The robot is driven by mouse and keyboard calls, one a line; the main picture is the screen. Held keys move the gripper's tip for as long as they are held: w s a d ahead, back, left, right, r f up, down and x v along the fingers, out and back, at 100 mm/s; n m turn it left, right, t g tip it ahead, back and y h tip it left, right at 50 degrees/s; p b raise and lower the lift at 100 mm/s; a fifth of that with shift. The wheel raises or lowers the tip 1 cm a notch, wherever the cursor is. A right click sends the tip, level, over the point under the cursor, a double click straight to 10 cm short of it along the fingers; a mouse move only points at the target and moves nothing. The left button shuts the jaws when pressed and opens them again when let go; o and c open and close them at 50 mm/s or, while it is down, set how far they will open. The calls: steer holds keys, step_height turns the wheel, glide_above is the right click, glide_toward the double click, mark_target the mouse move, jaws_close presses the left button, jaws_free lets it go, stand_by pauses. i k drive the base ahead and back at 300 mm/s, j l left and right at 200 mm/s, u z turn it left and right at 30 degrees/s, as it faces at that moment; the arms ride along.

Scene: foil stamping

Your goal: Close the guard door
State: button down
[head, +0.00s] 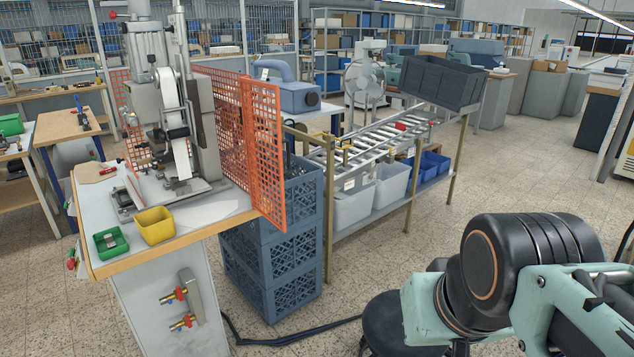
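The guard door is an orange mesh panel (263,150) at the right side of the foil stamping press (165,100). It looks swung open: it stands out past the right edge of the press table (215,225), and the front of the press is uncovered. More orange mesh guard (215,115) runs behind the press and on its left. My arm, teal and black, fills the lower right of the head view, well apart from the door. My gripper is not in view.
A yellow bin (155,225) and a green tray (111,242) sit on the table's front. Stacked blue-grey crates (270,275) stand below the door. A roller rack (370,150) is behind, a dark round stool (390,322) in front. Floor between is open, with a black cable (290,338).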

mark_target(275, 88)
steer(key=i+j+z, duration=0.3)
steer(key=j+z, duration=0.3)
steer(key=i+j+z, duration=0.15)
steer(key=j+z, duration=0.15)
steer(key=i+j+z, duration=0.1)
steer(key=j+z, duration=0.15)
steer(key=j, duration=0.15)
